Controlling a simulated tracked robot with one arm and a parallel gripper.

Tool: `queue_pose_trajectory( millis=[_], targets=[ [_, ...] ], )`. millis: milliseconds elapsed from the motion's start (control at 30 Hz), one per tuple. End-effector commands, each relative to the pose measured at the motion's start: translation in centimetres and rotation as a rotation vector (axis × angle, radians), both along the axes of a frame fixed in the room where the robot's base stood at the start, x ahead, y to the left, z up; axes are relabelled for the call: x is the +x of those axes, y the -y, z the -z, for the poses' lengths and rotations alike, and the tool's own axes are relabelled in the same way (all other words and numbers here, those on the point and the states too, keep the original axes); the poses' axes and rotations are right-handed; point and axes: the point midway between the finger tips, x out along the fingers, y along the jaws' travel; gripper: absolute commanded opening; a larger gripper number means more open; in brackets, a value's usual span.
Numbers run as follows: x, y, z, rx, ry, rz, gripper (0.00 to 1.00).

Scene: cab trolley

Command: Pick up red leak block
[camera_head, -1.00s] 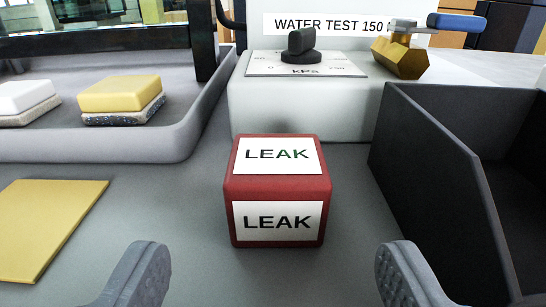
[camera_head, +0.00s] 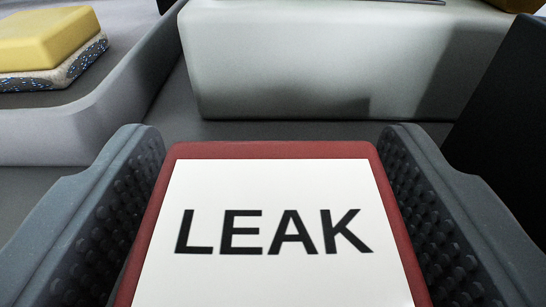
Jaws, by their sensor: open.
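The red leak block (camera_head: 273,151) fills the lower middle of the view. Its white label with the word LEAK faces me. My gripper (camera_head: 270,165) is open, with one dark studded finger on the left of the block and the other on the right. The fingers stand close beside its sides; a narrow gap seems to show, but contact lower down is hidden. The block's lower part is out of view.
Behind the block stands a pale grey box (camera_head: 290,60). At the left is a grey tray (camera_head: 70,135) with a yellow sponge-like block (camera_head: 45,38) in it. A black bin wall (camera_head: 500,110) rises at the right. A strip of grey surface lies between.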

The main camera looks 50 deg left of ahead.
Motion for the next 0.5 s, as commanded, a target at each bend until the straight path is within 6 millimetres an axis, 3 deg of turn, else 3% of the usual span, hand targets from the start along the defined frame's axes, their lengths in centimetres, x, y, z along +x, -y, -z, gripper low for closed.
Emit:
queue_pose_trajectory(
  millis=[200,400,500],
  targets=[
    [0.09,-0.08,0.02,-0.001,-0.001,0.000,0.66],
    [0.08,-0.05,0.05,-0.002,-0.001,0.001,0.17],
    [0.09,-0.04,0.07,-0.002,-0.001,0.001,0.17]
  ],
)
